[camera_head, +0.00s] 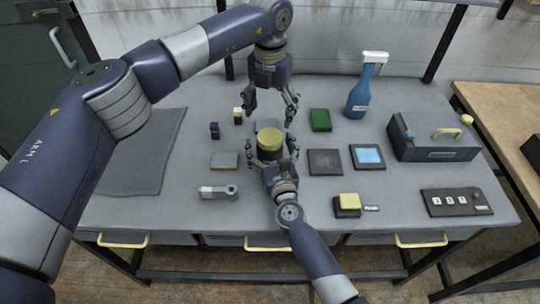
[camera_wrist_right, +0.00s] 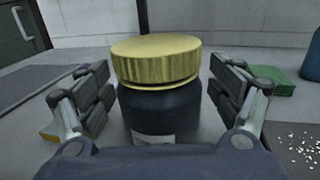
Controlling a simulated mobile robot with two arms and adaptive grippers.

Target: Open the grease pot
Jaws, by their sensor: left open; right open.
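The grease pot (camera_wrist_right: 160,112) is a dark jar with a white label, standing upright on the grey table. Its yellow ribbed lid (camera_wrist_right: 155,60) sits on top, and the lid also shows in the head view (camera_head: 270,139). My right gripper (camera_head: 272,155) is open, with one finger on each side of the jar body; in the right wrist view gaps show between the fingers and the jar. My left gripper (camera_head: 270,108) is open, pointing down above and just behind the pot, with nothing between its fingers. Whether it touches the lid cannot be told.
A purple block (camera_head: 214,130) and a grey tool (camera_head: 218,192) lie left. A grey mat (camera_head: 140,155) covers the far left.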

